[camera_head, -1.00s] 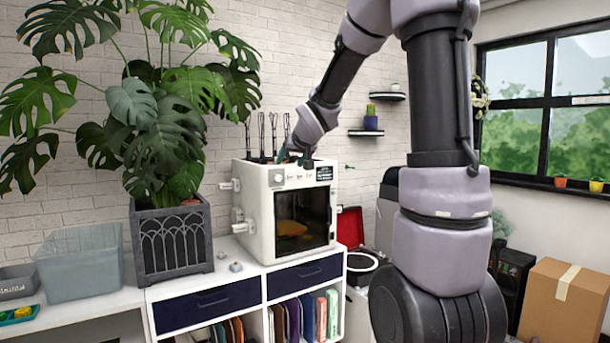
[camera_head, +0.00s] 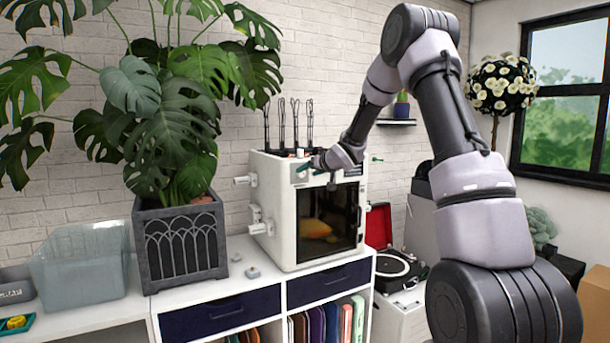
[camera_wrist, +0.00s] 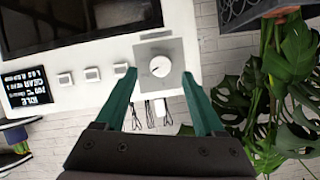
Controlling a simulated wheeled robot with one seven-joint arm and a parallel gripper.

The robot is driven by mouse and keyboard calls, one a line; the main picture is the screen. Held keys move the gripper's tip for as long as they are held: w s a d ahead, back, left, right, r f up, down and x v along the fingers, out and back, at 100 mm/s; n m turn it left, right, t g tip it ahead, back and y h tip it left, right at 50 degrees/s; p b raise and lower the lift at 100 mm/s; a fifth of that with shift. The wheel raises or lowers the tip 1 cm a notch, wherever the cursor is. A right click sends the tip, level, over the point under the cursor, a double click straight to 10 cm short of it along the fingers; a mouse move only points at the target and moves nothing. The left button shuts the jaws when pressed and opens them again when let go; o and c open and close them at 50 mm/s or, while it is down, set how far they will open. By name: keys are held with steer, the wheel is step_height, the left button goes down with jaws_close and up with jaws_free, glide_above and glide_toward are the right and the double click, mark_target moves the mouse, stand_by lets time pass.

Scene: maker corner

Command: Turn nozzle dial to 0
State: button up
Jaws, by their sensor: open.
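The nozzle dial (camera_wrist: 160,66) is a round white knob on a grey square plate on the machine's front panel in the wrist view. My gripper (camera_wrist: 158,74) is open, its two green fingers on either side of the dial's plate, with nothing between them held. I cannot tell whether the fingertips touch the panel, and the dial's marks are too small to read. In the head view my gripper (camera_head: 306,167) is at the upper front of the white machine (camera_head: 276,212), and my wrist hides the dial there.
Three white buttons (camera_wrist: 92,74) and a black display (camera_wrist: 27,87) sit beside the dial. A large potted plant (camera_head: 182,240) stands left of the machine, with a clear bin (camera_head: 80,265) further left. A record player (camera_head: 395,265) is at the right. Tools stand behind the machine.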

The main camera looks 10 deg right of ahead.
mark_target(302, 174)
steer(key=shift+x, duration=2)
jaws_close()
steer(key=shift+a, duration=0.1)
steer(key=shift+s, duration=0.1)
